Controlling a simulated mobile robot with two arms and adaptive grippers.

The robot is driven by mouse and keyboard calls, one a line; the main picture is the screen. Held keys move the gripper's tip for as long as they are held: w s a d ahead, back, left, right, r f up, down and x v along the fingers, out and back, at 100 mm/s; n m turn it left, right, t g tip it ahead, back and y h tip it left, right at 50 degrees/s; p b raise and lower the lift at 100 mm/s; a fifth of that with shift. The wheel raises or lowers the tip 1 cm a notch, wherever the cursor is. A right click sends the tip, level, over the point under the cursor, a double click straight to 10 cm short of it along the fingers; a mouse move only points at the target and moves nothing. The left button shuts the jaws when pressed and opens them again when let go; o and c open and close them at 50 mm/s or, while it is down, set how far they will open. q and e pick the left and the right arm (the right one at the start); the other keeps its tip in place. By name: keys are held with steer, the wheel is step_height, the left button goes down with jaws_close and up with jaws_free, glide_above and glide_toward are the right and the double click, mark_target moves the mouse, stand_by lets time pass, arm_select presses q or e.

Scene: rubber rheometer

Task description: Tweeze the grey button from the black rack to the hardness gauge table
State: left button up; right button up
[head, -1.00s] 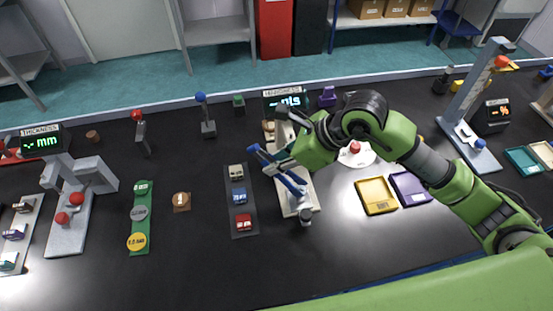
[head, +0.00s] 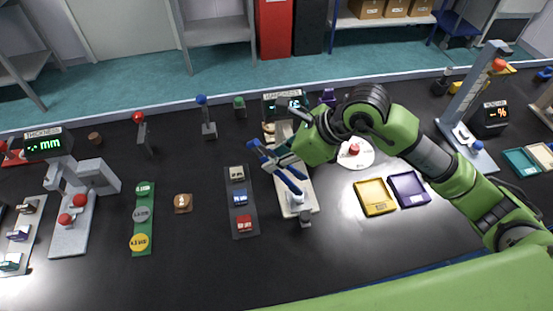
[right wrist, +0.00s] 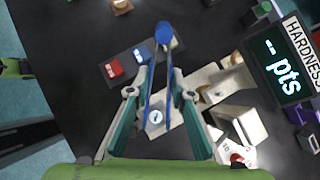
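My right gripper (head: 290,165) is shut on a pair of blue tweezers (right wrist: 164,37), with a finger on each side of them. Their two legs reach down over the pale table of the hardness gauge (head: 304,207). In the right wrist view a small pale grey round piece with a dark mark, seemingly the grey button (right wrist: 155,117), shows between the tips at the gauge table. I cannot tell whether the tips touch it. The black rack (head: 248,232) stands to the left and carries a cream, a blue and a red piece. My left gripper is out of view.
The gauge display (head: 284,103) reads "-- pts". A green rack (head: 142,220) and a brown block (head: 183,203) lie left of the black rack. A yellow tray (head: 375,210) and a purple tray (head: 409,204) lie to the right. The black table front is clear.

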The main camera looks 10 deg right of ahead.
step_height(320, 180, up, 8)
steer(key=p, duration=0.3)
steer(key=shift+f, duration=0.25)
